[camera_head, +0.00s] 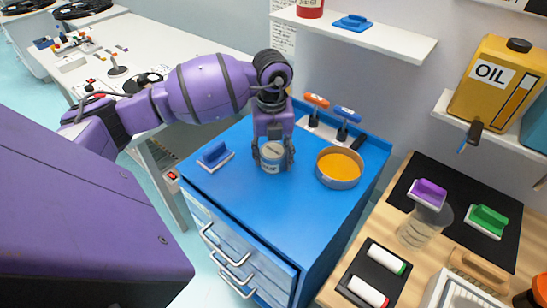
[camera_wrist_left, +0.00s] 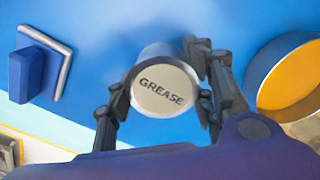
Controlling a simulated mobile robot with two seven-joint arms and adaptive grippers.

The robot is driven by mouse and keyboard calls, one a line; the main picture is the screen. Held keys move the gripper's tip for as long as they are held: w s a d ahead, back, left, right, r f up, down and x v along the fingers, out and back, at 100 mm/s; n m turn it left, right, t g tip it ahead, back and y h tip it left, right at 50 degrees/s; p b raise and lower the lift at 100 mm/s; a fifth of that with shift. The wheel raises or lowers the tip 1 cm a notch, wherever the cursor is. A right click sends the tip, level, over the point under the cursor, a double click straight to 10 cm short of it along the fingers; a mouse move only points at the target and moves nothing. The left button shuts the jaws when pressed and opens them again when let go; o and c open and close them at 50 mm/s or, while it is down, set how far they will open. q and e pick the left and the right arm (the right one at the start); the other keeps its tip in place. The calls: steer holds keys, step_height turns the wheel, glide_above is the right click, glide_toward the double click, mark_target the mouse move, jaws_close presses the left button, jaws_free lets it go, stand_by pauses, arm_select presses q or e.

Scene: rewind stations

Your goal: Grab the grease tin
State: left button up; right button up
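The grease tin (camera_head: 271,157) is a small pale can with a blue-grey label band, upright at the blue cabinet top. Its round lid marked GREASE faces the left wrist view (camera_wrist_left: 164,92). My left gripper (camera_head: 273,158) points down over the tin, one finger on each side. In the left wrist view the fingers (camera_wrist_left: 160,85) sit very close to the tin's sides; whether they press on it is not clear. The tin's underside is hidden, so I cannot tell if it rests on the top. My right gripper is not in view.
On the blue cabinet top (camera_head: 246,205), a blue-handled block (camera_head: 215,155) lies left of the tin and an orange-filled round pan (camera_head: 339,167) right. Orange and blue T-handled tools (camera_head: 316,108) stand behind. A wooden bench with a black mat (camera_head: 478,200) is at the right.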

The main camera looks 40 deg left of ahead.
arm_select(q)
steer(key=c, duration=0.7)
steer(key=shift+r, duration=0.15)
